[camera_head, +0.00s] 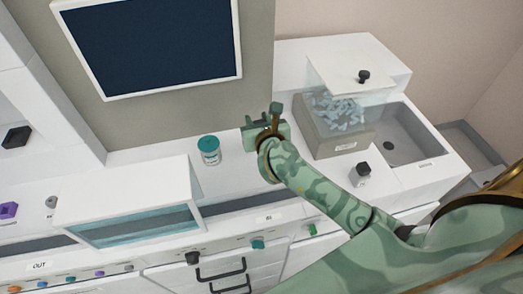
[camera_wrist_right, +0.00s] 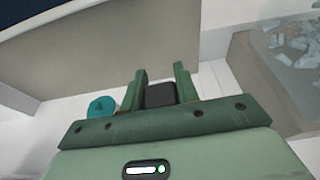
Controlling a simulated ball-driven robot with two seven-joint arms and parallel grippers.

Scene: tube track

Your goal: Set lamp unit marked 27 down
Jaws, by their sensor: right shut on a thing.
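My right gripper (camera_head: 263,117) is over the back of the white counter, in front of the grey panel below the screen. In the right wrist view its two green fingers (camera_wrist_right: 160,72) are shut on a small dark block (camera_wrist_right: 160,95). No number 27 can be read on the block, so I cannot tell from its marking that it is the lamp unit. In the head view the gripper hides most of the block, and whether it touches the counter cannot be told. My left gripper is not in view.
A teal-lidded jar (camera_head: 209,150) stands left of my right gripper. A grey bin (camera_head: 343,143) of pale blue pieces under a clear cover is to the right, beside a sink (camera_head: 405,135). A dark-topped block (camera_head: 360,174) stands in front. A glass-fronted white hood (camera_head: 135,205) is front left.

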